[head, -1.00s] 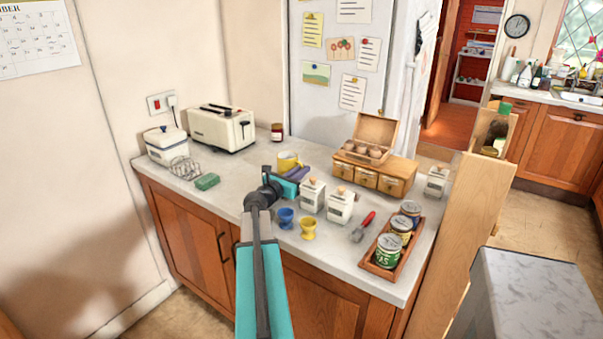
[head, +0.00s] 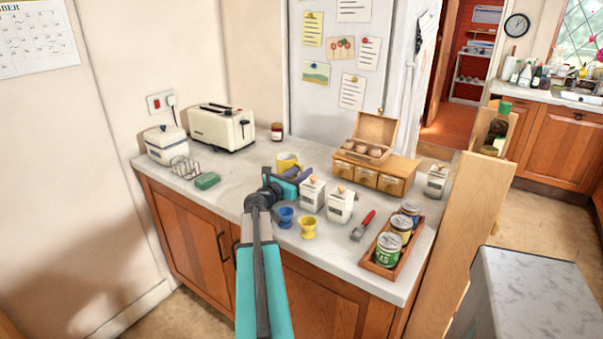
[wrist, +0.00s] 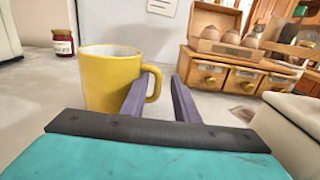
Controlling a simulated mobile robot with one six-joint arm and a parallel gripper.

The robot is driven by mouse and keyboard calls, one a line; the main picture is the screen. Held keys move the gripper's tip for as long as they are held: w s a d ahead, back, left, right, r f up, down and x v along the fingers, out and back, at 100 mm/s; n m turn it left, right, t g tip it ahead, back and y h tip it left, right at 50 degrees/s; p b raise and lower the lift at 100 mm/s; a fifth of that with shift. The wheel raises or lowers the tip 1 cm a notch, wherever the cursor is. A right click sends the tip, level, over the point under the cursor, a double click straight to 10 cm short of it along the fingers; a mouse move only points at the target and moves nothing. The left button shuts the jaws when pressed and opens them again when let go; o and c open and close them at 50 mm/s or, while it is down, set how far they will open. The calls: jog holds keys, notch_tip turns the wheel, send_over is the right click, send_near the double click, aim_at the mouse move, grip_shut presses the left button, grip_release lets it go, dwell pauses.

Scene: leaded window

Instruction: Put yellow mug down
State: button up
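The yellow mug (head: 287,160) is upright on the pale worktop (head: 241,177), between the toaster and the small wooden drawers. In the wrist view the mug (wrist: 104,83) stands at left with its handle towards the right; its base is hidden behind my gripper. My gripper (wrist: 159,84) is open, its two dark purple fingers apart. The handle lies between the fingers, close to the left one, with a gap to the right one. In the head view my gripper (head: 299,173) is just in front of the mug.
Two white canisters (head: 340,204) stand right of my gripper. A blue egg cup (head: 285,217) and a yellow egg cup (head: 308,228) stand nearer the front edge. The cream toaster (head: 222,128) and a dark jar (head: 277,131) are behind. Wooden drawers (head: 394,178) are at right.

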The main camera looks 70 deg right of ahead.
jog(key=shift+r, duration=0.2)
jog(key=shift+w+a+f, duration=0.1)
jog(key=shift+w+a, duration=0.05)
jog(key=shift+a, duration=0.5)
jog(key=b+v, duration=0.1)
jog(key=v, duration=0.9)
jog(key=shift+w+a+b, duration=0.1)
jog(key=shift+a+b, duration=0.2)
jog(key=shift+a, duration=0.05)
